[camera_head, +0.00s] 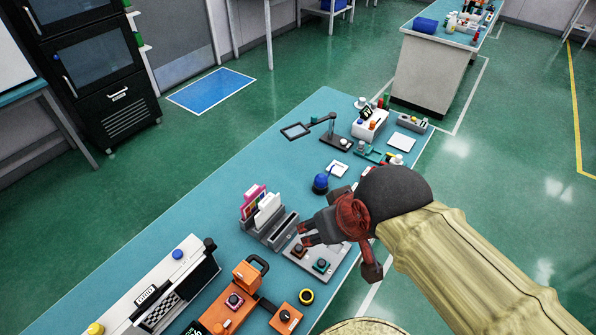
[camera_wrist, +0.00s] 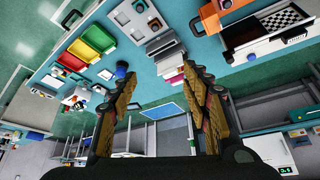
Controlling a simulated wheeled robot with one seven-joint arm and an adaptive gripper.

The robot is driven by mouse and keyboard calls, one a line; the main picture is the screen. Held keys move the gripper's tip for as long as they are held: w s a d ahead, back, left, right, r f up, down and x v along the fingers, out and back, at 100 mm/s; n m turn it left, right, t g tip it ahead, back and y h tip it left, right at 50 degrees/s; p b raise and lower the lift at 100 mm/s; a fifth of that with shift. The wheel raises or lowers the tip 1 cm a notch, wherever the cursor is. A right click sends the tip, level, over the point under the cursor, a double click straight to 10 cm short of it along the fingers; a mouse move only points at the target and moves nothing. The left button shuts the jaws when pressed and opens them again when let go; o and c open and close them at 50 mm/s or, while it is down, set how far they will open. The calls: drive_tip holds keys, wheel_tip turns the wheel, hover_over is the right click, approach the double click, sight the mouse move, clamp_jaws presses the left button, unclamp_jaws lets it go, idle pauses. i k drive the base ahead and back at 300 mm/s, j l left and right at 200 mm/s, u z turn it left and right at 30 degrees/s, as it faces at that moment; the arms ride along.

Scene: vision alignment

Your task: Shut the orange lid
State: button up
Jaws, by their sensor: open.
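An orange fixture (camera_head: 228,313) stands on the blue-green table near the bottom of the head view. An orange block (camera_head: 245,275) rises at its far end beside a dark loop handle; I cannot tell whether this is the lid. Part of an orange thing (camera_wrist: 212,14) shows at the top of the wrist view. My gripper (camera_head: 304,237) is above the table, up and right of the orange fixture and apart from it. Its two fingers (camera_wrist: 158,72) are spread in the wrist view, with nothing between them.
A grey holder with cards (camera_head: 266,228) stands left of my gripper. A grey button panel (camera_head: 322,265) lies below it. A blue dome (camera_head: 320,183) and a magnifier stand (camera_head: 328,135) are farther back. The table's left strip (camera_head: 205,205) is clear.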

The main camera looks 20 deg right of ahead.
sight(247, 278)
drive_tip(key=i+l, duration=0.1)
drive_tip(key=l, duration=0.35)
drive_tip(key=i+l, duration=0.1)
drive_tip(key=l, duration=0.3)
drive_tip(key=l+u, duration=1.1)
drive_tip(key=u, duration=0.95)
